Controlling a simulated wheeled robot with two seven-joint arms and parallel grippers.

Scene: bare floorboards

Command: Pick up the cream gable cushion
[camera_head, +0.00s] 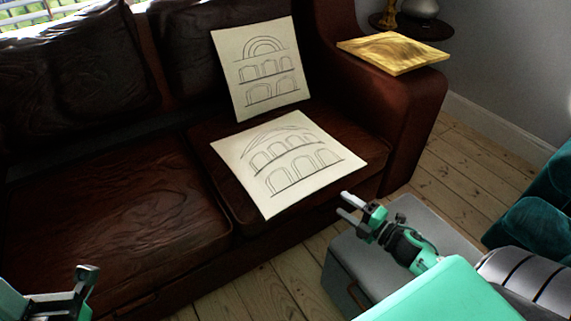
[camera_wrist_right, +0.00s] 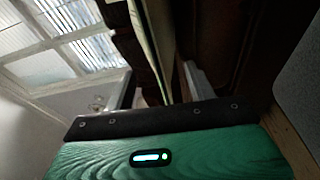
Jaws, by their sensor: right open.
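Two cream cushions with dark line drawings are on the brown leather sofa. One cushion (camera_head: 350,158) lies flat on the right seat, with rows of arches under a low peaked or curved top line, perhaps the gable. The other cushion (camera_head: 288,50) leans upright on the backrest, with round nested arches on top. My right gripper (camera_head: 347,205) is open and empty, in front of the seat edge and apart from the flat cushion. Its fingers show in the right wrist view (camera_wrist_right: 164,88), with a pale strip beyond that I cannot identify surely. My left gripper (camera_head: 86,284) is partly cut off at lower left.
The sofa (camera_head: 110,210) has a right armrest bearing a gold square (camera_head: 394,52). A dark round side table (camera_head: 440,32) stands behind it. A grey box (camera_head: 345,265) stands below my right gripper. Teal seating (camera_head: 535,225) is at the right. Floorboards (camera_head: 460,150) show between.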

